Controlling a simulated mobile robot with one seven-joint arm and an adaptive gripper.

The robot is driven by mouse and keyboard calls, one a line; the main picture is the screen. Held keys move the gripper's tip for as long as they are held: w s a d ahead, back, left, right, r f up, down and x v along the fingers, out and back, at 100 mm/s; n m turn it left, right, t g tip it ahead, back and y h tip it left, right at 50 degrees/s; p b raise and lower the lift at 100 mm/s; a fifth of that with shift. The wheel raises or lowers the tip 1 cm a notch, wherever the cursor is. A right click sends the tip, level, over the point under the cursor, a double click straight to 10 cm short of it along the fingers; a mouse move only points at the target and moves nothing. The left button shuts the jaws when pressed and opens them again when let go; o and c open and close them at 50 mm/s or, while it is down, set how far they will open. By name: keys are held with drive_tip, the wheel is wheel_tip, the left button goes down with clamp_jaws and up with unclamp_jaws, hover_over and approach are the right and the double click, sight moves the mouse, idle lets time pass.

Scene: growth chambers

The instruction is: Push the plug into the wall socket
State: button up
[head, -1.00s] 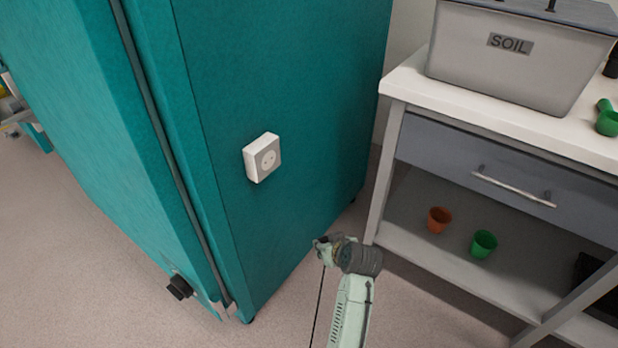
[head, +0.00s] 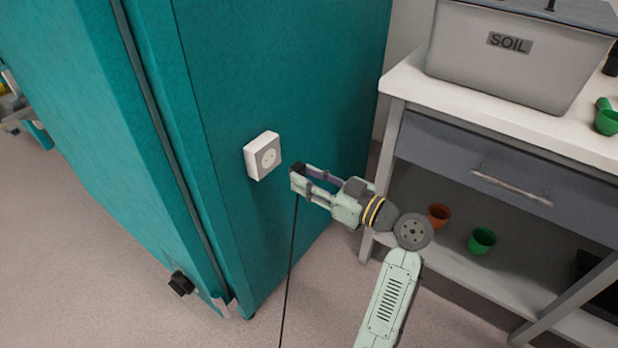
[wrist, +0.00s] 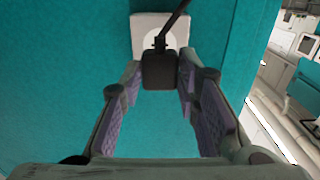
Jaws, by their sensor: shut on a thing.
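The white wall socket (head: 263,156) is fixed on the side of the teal chamber. In the wrist view the socket (wrist: 143,22) stands beyond the plug, partly covered by the plug and its cord. The black plug (wrist: 160,71) is held between my gripper's fingertips, with its cord rising from it in the wrist view. In the head view the cord (head: 291,260) hangs down from the fingertips. My gripper (head: 298,178) is shut on the plug, to the right of the socket and a little lower. The plug appears apart from the socket; its pins are hidden.
The teal chamber (head: 270,60) fills the left and middle. A white bench (head: 400,85) with a grey SOIL bin (head: 500,65) stands at the right. An orange pot (head: 438,215) and a green pot (head: 482,241) sit on its lower shelf.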

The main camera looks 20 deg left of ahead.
drive_tip(key=shift+a, duration=0.15)
drive_tip(key=shift+p+x, duration=0.85)
drive_tip(key=shift+x, duration=1.95)
drive_tip(key=shift+f+b, duration=0.1)
drive_tip(key=shift+b, duration=1)
drive_tip(key=shift+w+a, duration=0.2)
drive_tip(key=shift+a, duration=0.25)
idle(0.3)
drive_tip(key=o, duration=1.2)
drive_tip(key=shift+o, duration=0.2)
